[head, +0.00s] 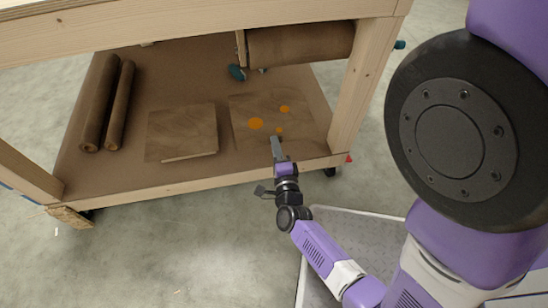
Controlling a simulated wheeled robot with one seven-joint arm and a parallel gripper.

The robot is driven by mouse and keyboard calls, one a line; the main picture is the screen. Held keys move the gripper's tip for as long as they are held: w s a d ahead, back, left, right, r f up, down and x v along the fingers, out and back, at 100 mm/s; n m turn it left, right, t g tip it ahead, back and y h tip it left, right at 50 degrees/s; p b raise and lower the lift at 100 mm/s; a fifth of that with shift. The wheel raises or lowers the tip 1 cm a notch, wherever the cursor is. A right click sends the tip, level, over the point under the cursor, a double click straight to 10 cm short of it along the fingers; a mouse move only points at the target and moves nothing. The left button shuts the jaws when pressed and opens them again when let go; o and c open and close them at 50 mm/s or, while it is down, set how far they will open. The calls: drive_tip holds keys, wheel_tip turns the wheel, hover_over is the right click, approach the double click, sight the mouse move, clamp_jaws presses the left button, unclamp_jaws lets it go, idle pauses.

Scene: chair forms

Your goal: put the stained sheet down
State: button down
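The stained sheet (304,124) is a thin brown wooden sheet with orange spots. It is on or just above the lower shelf (88,178) of a wooden workbench, at the right; I cannot tell whether it rests fully on the shelf. My gripper (276,142) reaches in over the shelf's front edge, with its fingertips at the sheet's near edge, below the orange spots. The fingers appear nearly edge-on, so I cannot tell whether they are shut on the sheet or open around it.
A plain brown stack of sheets (183,130) lies just left of the stained sheet. Two brown rolls (107,105) lie at the shelf's left. A larger roll (300,44) hangs under the benchtop (190,20). The right bench leg (362,85) stands close by.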

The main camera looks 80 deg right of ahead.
wheel_tip(320, 180, down, 19)
drive_tip(key=b, duration=0.9)
drive_tip(key=shift+b, duration=0.35)
drive_tip(key=shift+f, duration=0.1)
drive_tip(key=c, duration=1.7)
unclamp_jaws()
